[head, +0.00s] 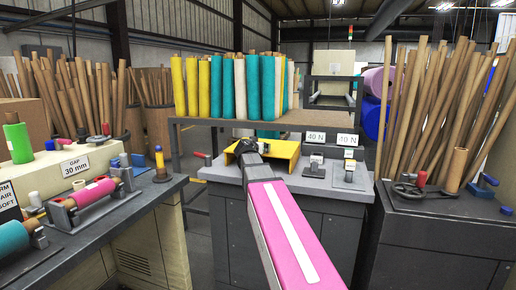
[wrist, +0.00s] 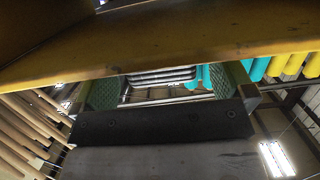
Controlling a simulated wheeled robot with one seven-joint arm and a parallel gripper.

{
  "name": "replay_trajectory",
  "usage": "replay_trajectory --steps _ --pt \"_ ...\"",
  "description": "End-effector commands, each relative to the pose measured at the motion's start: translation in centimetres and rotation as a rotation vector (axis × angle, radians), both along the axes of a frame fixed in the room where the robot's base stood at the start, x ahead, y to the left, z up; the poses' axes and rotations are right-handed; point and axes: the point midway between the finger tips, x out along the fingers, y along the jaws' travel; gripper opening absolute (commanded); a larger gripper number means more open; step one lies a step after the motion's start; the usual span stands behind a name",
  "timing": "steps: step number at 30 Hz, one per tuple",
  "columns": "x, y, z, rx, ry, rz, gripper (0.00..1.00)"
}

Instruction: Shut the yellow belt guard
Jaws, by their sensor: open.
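The yellow belt guard (head: 285,151) is on the grey bench in the middle of the head view, behind and to the right of my gripper (head: 248,148). My arm hides part of it, and I cannot tell its exact angle. In the wrist view, a yellow panel, seemingly the guard (wrist: 190,40), spans the upper part, close to the fingers. My gripper (wrist: 170,78) is open there, with green pads facing each other and nothing held between them. I cannot tell whether the fingers touch the panel.
Signs reading 40 N (head: 316,137) and -10 N (head: 347,140) stand on the middle bench (head: 310,186), right of the guard. Yellow and teal felt rolls (head: 240,88) stand behind. Benches with a pink roll (head: 95,191) and a handwheel (head: 410,190) flank it.

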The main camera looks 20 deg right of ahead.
Motion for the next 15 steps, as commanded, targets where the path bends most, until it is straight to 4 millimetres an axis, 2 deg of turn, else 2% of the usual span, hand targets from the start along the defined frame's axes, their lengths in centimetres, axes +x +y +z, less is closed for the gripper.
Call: replay_trajectory --steps 9,15 --pt "-4.8 3.0 1.1 0.000 -0.001 0.002 1.00" --pt "-7.2 4.8 1.7 0.000 0.000 0.002 1.00"
